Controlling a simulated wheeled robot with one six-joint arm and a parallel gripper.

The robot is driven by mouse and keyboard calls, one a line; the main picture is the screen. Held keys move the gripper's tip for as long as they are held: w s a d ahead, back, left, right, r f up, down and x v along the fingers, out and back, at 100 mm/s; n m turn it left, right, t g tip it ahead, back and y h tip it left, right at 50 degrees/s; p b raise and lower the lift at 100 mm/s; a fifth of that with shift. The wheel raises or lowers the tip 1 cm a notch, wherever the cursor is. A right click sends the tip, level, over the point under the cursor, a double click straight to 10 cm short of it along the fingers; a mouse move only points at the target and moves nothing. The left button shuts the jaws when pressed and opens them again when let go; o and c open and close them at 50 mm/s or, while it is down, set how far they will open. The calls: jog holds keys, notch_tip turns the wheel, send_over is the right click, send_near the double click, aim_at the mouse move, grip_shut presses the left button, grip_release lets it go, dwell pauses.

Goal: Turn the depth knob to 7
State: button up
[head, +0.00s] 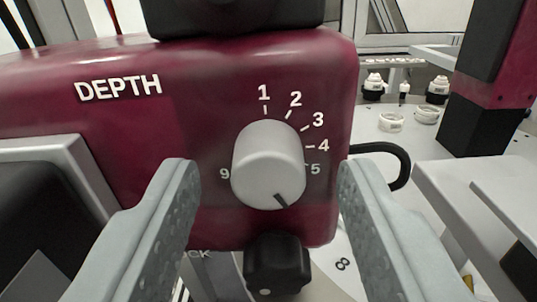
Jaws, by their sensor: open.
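The depth knob (262,152) is a light grey round knob on the front of a dark red housing (130,125) marked DEPTH. Its dark pointer line points down and to the right, below the 5. The numbers 1 to 5 show around its top and right, and 9 shows at its left. The numbers between 5 and 9 are not visible; the knob covers the lower part of the scale. My gripper (268,168) is open, with one finger left of the knob and one right of it. Neither finger appears to touch the knob.
A black knob (277,265) sits under the housing, between my fingers. A black cable (389,160) loops out at the housing's right. White rings (391,122) and black-and-white caps (374,87) stand on a pale surface at the back right. A grey-framed panel (75,165) is at left.

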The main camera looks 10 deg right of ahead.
jog(key=shift+w+d, duration=0.1)
jog(key=shift+w, duration=0.15)
jog(key=c, duration=1)
jog(key=shift+m, duration=2.8)
